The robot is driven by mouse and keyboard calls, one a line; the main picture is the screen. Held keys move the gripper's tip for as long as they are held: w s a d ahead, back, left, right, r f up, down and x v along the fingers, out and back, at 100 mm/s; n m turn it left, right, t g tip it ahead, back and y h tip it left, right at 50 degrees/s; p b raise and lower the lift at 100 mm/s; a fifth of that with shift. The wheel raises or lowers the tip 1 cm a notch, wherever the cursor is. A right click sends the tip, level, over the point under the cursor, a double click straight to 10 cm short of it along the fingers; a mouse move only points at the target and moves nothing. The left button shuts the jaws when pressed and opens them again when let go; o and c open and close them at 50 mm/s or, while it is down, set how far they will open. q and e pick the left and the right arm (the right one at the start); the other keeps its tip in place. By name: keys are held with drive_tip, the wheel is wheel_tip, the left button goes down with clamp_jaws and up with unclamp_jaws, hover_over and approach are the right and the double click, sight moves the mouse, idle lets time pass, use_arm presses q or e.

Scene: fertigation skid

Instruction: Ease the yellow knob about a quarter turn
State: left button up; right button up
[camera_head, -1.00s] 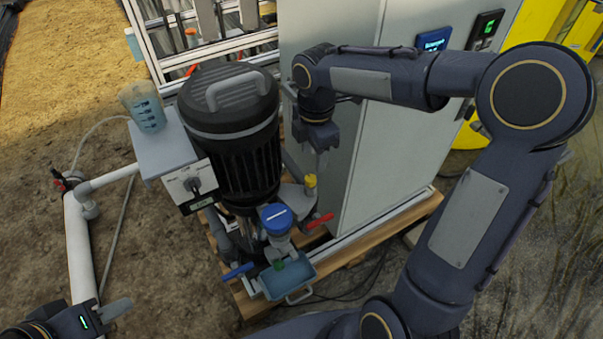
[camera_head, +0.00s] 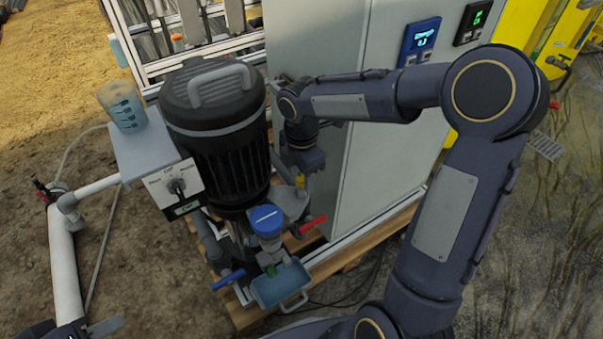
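The small yellow knob (camera_head: 300,181) sits low beside the grey cabinet, to the right of the black pump motor. My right gripper (camera_head: 301,174) points down at the knob from above, its dark body just over it. Its fingertips are small and partly hidden, so I cannot tell whether they touch the knob or how far apart they are. My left gripper (camera_head: 104,327) is at the bottom left edge, mostly cut off, away from the knob; a grey finger shows.
A red lever (camera_head: 313,224), a blue-capped part (camera_head: 267,220) and a blue lever (camera_head: 228,279) crowd the space below the knob. A blue tray (camera_head: 281,287) hangs under them. The black motor (camera_head: 222,140) and grey cabinet (camera_head: 350,140) flank the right gripper.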

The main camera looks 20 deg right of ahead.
drive_tip(key=c, duration=0.9)
drive_tip(key=shift+r+n+p, duration=0.15)
drive_tip(key=shift+n+p, duration=0.15)
drive_tip(key=shift+p, duration=0.25)
drive_tip(key=n+p, duration=1.4)
drive_tip(key=p, duration=0.3)
drive_tip(key=shift+r+n, duration=0.1)
drive_tip(key=shift+n, duration=0.2)
drive_tip(key=shift+f+n+p, duration=0.2)
drive_tip(key=shift+n+p, duration=1.55)
drive_tip(key=shift+n, duration=0.25)
drive_tip(key=o, duration=1)
